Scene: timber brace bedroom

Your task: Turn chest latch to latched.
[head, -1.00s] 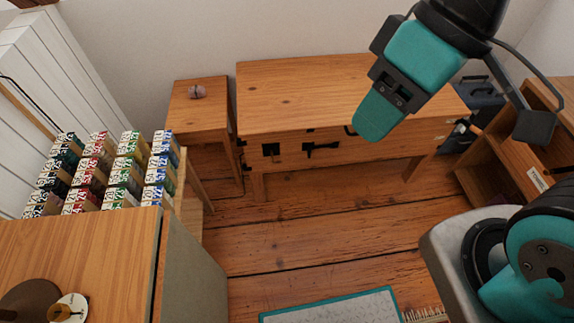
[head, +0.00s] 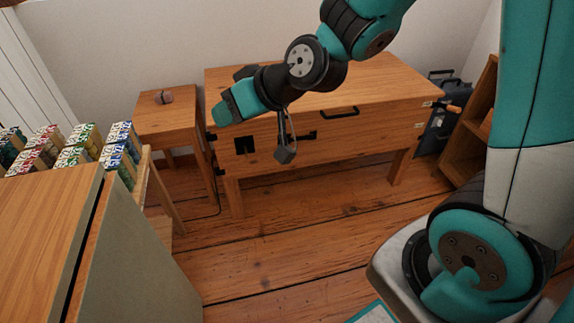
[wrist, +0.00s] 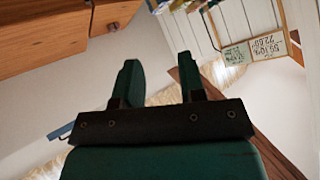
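The wooden chest (head: 390,88) stands on legs against the back wall in the head view. Its front carries a black plate (head: 244,146) at the left. To the plate's right is a dark latch bar (head: 309,135), partly hidden behind my wrist camera. The latch's exact position is hard to tell. My gripper (head: 224,114) is in front of the chest's left end, above and left of the plate, pointing left. In the wrist view its two teal fingers (wrist: 158,82) stand apart with nothing between them. The latch cannot be made out in the wrist view.
A black pull handle (head: 341,112) is on the chest front. A small side table (head: 165,120) with a small round object (head: 164,97) stands left of the chest. A cabinet (head: 50,225) fills the lower left. Wooden floor (head: 290,245) is clear before the chest.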

